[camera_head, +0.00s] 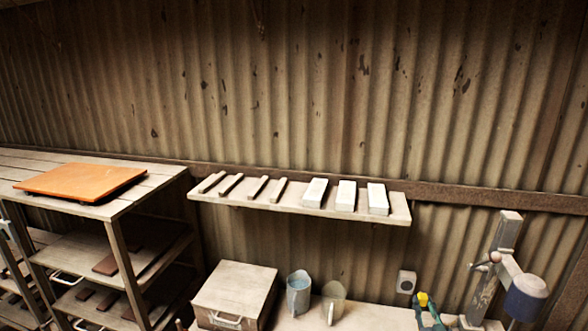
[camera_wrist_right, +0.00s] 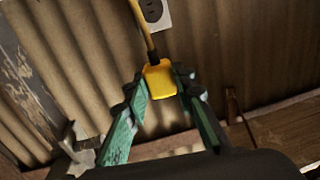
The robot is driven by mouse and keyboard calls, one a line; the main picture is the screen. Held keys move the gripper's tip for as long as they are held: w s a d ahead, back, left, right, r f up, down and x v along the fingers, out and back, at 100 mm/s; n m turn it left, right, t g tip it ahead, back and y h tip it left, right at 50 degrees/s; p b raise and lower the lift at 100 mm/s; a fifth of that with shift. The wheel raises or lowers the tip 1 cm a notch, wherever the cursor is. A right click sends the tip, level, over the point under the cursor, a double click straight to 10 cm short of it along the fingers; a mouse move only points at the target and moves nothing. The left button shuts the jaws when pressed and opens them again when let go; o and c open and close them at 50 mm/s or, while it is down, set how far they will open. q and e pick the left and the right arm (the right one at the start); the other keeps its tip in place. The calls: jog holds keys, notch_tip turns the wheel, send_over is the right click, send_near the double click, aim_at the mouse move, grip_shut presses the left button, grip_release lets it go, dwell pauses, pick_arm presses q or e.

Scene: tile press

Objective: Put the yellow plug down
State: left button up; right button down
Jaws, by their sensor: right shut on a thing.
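The yellow plug (camera_wrist_right: 160,79) sits between the fingertips of my right gripper (camera_wrist_right: 159,88) in the right wrist view, with its cord running up from it. The gripper's green-padded fingers are closed on its sides. In the head view, the plug (camera_head: 423,299) shows small and yellow at the lower right, in my right gripper (camera_head: 425,306). The white wall socket (camera_head: 406,281) is just up and left of the plug there. The socket also shows at the top of the right wrist view (camera_wrist_right: 154,11), apart from the plug. My left gripper is out of view.
A wooden box (camera_head: 236,290), a blue-grey mug (camera_head: 298,294) and a beige mug (camera_head: 334,303) stand on the bench (camera_head: 375,319). A drill-press-like machine (camera_head: 505,260) stands close right of my gripper. A wall shelf (camera_head: 300,205) overhangs, holding strips and white blocks.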

jog(key=w+d+r, duration=0.4)
jog(key=r, duration=0.4)
jog(key=w+d+r, duration=0.4)
jog(key=d+r, duration=0.1)
jog(key=r, duration=0.4)
jog(key=s+a+r, duration=0.2)
jog(key=a+r, duration=0.3)
jog(key=a, duration=0.2)
jog(key=s+a+f+n+y, duration=0.1)
jog(key=s+a+f+y, duration=0.1)
jog(key=s+a+f, duration=0.5)
jog(key=s+a+f+n+y, duration=0.1)
jog(key=s+a+f, duration=0.1)
jog(key=a+f, duration=0.5)
jog(key=s+a+f+n+y, duration=0.15)
jog(key=s+a+f, duration=0.3)
jog(key=f, duration=0.55)
jog(key=s+a+f, duration=0.3)
jog(key=s, duration=0.4)
jog(key=s+a+f, duration=0.2)
jog(key=s+a, duration=0.1)
jog(key=s, duration=0.3)
jog(key=s+r+m+h, duration=0.2)
jog(key=s+r, duration=0.1)
jog(key=s, duration=0.8)
jog(key=shift+s, duration=0.4)
